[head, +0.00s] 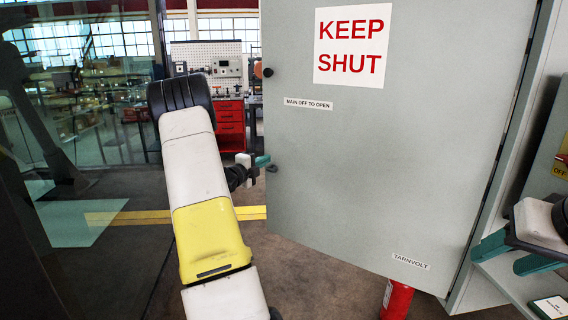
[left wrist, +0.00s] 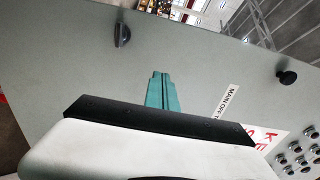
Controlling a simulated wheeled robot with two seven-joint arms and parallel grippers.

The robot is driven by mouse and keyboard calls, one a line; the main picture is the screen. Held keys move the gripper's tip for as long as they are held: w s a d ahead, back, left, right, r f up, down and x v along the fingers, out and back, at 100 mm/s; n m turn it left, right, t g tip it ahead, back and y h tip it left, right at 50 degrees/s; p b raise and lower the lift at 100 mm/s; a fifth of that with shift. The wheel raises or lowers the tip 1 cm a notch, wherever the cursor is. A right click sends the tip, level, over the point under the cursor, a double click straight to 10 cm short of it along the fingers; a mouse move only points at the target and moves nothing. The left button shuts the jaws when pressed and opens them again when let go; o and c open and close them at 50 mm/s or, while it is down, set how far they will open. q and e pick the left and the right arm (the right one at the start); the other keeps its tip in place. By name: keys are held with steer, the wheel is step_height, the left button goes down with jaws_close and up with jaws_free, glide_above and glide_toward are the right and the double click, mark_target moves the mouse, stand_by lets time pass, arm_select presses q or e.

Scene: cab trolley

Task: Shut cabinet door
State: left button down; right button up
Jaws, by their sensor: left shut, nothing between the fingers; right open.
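The grey cabinet door (head: 380,190) stands open, with its free edge at left and its hinge side at right by the cabinet body (head: 515,170). It bears a KEEP SHUT sign, a black knob (head: 267,72) and a dark latch (head: 272,169) near the free edge. My left gripper (head: 263,161) is shut and empty at the free edge, near the latch. In the left wrist view its teal fingers (left wrist: 161,90) lie before the door face (left wrist: 70,75); I cannot tell whether they touch. My right gripper (head: 497,260) is open at the right, by the cabinet's lower front.
A red cylinder (head: 396,299) stands on the floor below the door. A glass panel (head: 70,170) is close at left, beside my left arm. A red drawer unit (head: 229,122) and a pegboard stand far behind. A small labelled item (head: 551,306) lies at bottom right.

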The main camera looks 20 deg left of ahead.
mark_target(282, 150)
arm_select(q)
steer(key=w, duration=0.5)
steer(key=w+d, duration=0.1)
steer(key=w, duration=0.2)
steer(key=shift+w, duration=0.2)
